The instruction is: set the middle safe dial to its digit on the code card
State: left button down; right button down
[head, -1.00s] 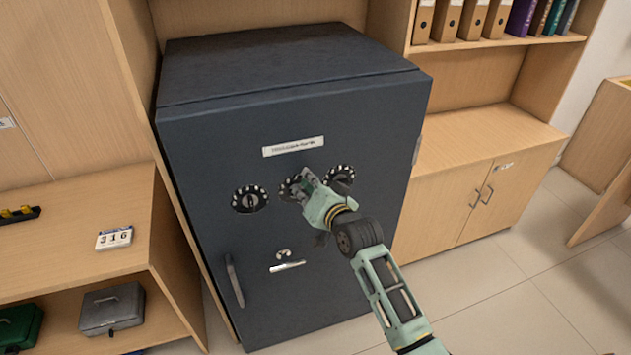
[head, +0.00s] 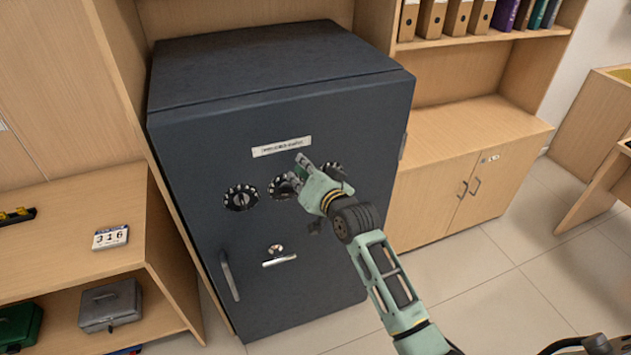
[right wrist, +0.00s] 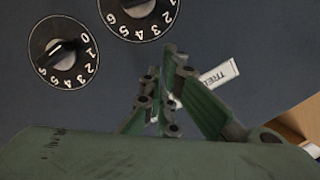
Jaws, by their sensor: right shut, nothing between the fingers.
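The dark safe (head: 190,160) carries a row of three black dials with white digits: left dial (head: 240,198), middle dial (head: 277,188) and right dial (head: 335,171). My right gripper (head: 300,165) is shut and empty in front of the safe door, its fingertips just above the middle dial and below the white label (head: 282,147). My gripper partly covers the middle and right dials. In the right wrist view, the shut fingers (right wrist: 165,105) are clear of two dials. The middle dial's setting cannot be read. The code card (head: 110,238) reads 316, so its middle digit is 1.
A wooden shelf (head: 70,225) with cash boxes stands left; a wooden cabinet (head: 440,190) stands right. Tiled floor (head: 500,285) is open at the lower right.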

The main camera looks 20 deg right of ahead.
jog(key=a+b+v, duration=0.1)
jog(key=b+v, duration=0.1)
jog(key=v, duration=0.6)
jog(key=n+h+b, duration=0.1)
jog(key=n, duration=0.3)
send_over(296, 175)
jog(key=s+d, duration=0.1)
jog(key=s, duration=0.3)
notch_tip(296, 175, down, 2)
jog(key=shift+w+a+f, duration=0.1)
jog(key=shift+a+f, duration=0.1)
jog(key=shift+f, duration=0.85)
jog(key=shift+w+a+f, duration=0.1)
jog(key=shift+a+f, duration=0.05)
jog(key=shift+f, duration=0.9)
jog(key=shift+s, duration=0.1)
